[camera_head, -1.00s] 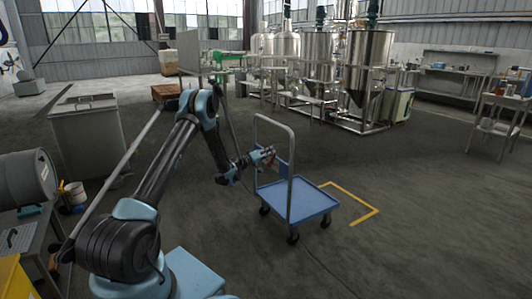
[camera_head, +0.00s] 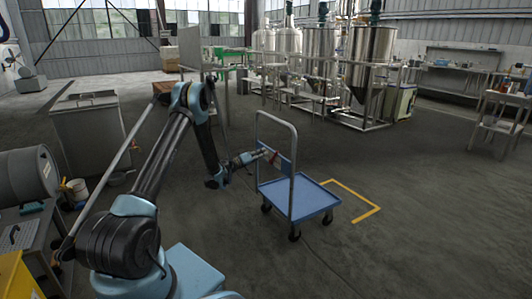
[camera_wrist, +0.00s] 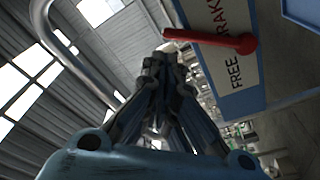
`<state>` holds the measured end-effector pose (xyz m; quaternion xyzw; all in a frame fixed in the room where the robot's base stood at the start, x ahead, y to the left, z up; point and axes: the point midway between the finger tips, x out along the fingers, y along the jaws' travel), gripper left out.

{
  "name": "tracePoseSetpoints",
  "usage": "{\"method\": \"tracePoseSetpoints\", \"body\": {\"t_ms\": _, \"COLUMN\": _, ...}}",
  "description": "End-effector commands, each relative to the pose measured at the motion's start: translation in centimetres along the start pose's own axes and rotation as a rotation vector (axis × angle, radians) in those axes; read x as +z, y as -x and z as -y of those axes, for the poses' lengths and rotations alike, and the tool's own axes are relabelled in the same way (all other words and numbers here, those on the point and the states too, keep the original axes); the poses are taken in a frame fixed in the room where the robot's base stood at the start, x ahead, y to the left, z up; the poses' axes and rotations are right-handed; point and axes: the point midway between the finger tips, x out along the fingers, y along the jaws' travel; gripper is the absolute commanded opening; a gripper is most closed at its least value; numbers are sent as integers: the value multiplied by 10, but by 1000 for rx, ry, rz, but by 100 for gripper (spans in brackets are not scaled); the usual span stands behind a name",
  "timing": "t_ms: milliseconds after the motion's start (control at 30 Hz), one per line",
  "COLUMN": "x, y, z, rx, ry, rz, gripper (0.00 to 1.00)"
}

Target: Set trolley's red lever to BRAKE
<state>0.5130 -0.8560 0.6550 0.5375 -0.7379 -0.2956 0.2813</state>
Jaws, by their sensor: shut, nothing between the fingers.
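The trolley has a blue deck (camera_head: 312,203) and a grey push handle (camera_head: 292,180), with a blue panel between the uprights. In the wrist view a pale plate (camera_wrist: 241,72) on the panel carries the words BRAKE and FREE. The red lever (camera_wrist: 205,38) crosses the plate between the two words, its free end pointing left past the plate's edge. My gripper (camera_wrist: 163,57) is shut and empty, its tips just below the lever's free end in that view. I cannot tell whether they touch. In the head view my gripper (camera_head: 266,152) is at the trolley's panel.
A yellow floor line (camera_head: 365,212) runs by the trolley's right side. Steel tanks (camera_head: 369,60) stand behind. A grey bin (camera_head: 90,135) and a drum (camera_head: 27,177) are at the left. Open floor surrounds the trolley.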

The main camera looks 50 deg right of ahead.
Motion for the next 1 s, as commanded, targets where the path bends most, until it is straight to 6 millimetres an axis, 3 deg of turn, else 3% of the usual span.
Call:
{"method": "tracePoseSetpoints", "body": {"t_ms": 100, "x": 1, "y": 15, "z": -1, "rx": 0, "ry": 0, "rz": -1, "gripper": 0}}
{"method": "tracePoseSetpoints", "body": {"t_ms": 300, "x": 1, "y": 26, "z": -1, "rx": -1, "ry": 1, "rz": -1, "gripper": 0}}
{"method": "tracePoseSetpoints", "body": {"t_ms": 1000, "x": -5, "y": 31, "z": -1, "rx": -7, "ry": -1, "rz": -2, "gripper": 0}}
